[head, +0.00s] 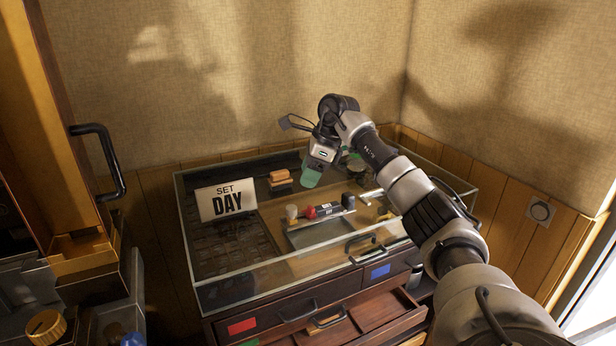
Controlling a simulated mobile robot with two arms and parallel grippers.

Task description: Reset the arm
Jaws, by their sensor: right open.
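My right arm reaches in from the lower right and bends at the top over the glass-topped display case (240,275). Its gripper (311,178) points down with green fingertips, over the middle of the case. It is open, and I see nothing held in it. The gap between the fingers is hard to make out at this angle. My left gripper is not in view.
Inside or on the case are orange blocks (280,178) and a red-and-black item (322,211). A lower drawer (370,322) is pulled out. A tall cabinet with a black handle (103,160) stands left.

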